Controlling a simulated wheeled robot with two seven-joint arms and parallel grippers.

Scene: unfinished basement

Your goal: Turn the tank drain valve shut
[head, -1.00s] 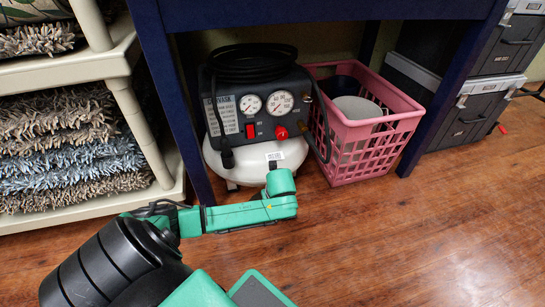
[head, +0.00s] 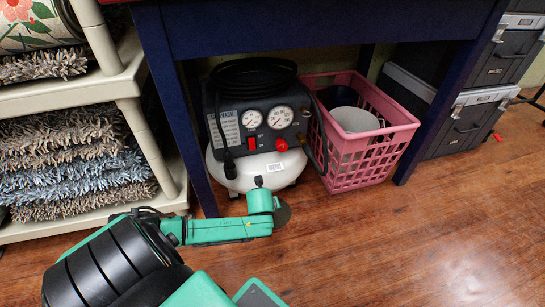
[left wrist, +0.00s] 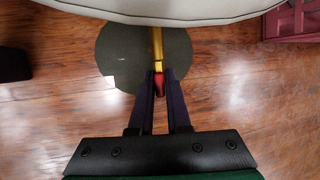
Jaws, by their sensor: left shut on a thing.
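The air compressor has a white tank (head: 245,170) at its base and a dark gauge panel above, and it stands on the floor under the blue table. In the left wrist view the tank's pale underside (left wrist: 195,10) crosses the top. A brass drain fitting (left wrist: 157,45) runs down from it to a small red valve handle (left wrist: 159,84). My left gripper (left wrist: 159,76) is shut on the red handle, one finger on each side. In the head view my left wrist hides the gripper and the valve. My right gripper is not in view.
A grey disc (left wrist: 113,60) lies on the wooden floor below the valve; it also shows in the head view (head: 284,213). A pink basket (head: 350,178) stands right of the compressor. A cream shelf (head: 95,220) with rugs is at left. Floor at right is clear.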

